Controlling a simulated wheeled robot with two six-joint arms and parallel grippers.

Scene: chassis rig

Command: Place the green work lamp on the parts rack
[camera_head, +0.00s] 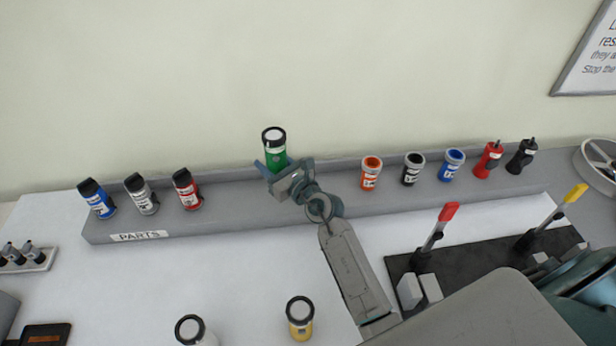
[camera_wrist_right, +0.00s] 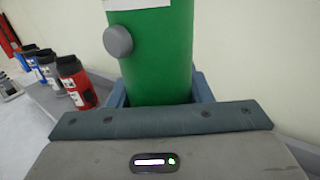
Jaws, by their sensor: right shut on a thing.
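The green work lamp (camera_head: 274,152) is upright, with a black rim and a pale top, over the middle of the grey parts rack (camera_head: 240,210). My right gripper (camera_head: 272,168) is shut around the lamp's lower body. In the right wrist view the green lamp (camera_wrist_right: 163,55), with a grey knob on its side, stands between the blue-grey fingers. The lamp's base is hidden behind the gripper, so I cannot tell if it touches the rack. My left gripper is not in view.
Blue, silver and red lamps (camera_head: 186,189) stand on the rack's left part. Orange, black and blue cups (camera_head: 452,164) and red and black tools (camera_head: 521,156) stand on its right. White (camera_head: 190,330) and yellow (camera_head: 300,318) lamps stand on the table in front. A black clamp board (camera_head: 465,258) lies at right.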

